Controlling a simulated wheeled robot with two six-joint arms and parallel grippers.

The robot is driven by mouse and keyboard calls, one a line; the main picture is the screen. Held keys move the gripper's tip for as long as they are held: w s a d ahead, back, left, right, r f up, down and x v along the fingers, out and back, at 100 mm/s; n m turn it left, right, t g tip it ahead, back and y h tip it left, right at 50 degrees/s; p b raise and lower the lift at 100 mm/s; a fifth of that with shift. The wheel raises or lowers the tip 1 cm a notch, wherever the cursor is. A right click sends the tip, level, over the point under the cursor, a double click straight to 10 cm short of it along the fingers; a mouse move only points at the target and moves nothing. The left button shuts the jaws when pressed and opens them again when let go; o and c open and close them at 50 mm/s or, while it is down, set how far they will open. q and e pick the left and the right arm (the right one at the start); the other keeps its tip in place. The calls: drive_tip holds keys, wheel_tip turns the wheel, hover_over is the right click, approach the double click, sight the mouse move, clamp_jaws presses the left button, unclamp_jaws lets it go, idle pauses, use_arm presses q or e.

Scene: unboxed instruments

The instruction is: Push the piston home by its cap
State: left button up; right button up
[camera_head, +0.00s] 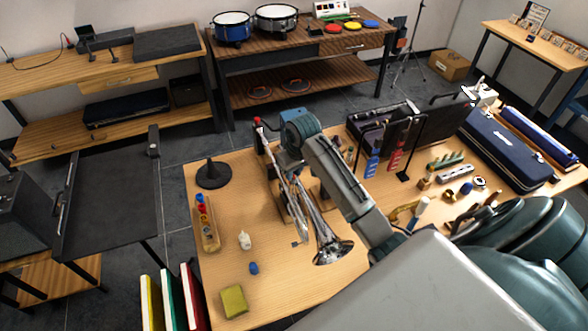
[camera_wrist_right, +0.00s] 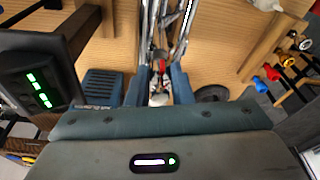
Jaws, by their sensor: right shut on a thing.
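The silver trumpet (camera_head: 331,248) lies on the wooden bench, its bell towards the near side. Its tubes (camera_wrist_right: 151,28) run up the right wrist view. My right gripper (camera_head: 283,163) is at the trumpet's far end, below my grey-blue wrist. In the right wrist view the gripper (camera_wrist_right: 158,92) is shut on a small silver piece, which looks like the piston cap (camera_wrist_right: 158,99). A small red part (camera_wrist_right: 161,66) shows just beyond it. How far the piston sits inside its casing is hidden. My left gripper is not in view.
A black round stand (camera_head: 213,174), a wooden tray with small coloured bottles (camera_head: 207,225), a white bottle (camera_head: 245,240) and a yellow-green block (camera_head: 234,301) are on the bench's left. A navy case (camera_head: 505,148) lies at right.

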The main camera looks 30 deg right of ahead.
drive_tip(key=shift+f, duration=0.95)
drive_tip(key=o, duration=0.6)
drive_tip(key=shift+r+p, duration=0.8)
drive_tip(key=shift+r, duration=2.65)
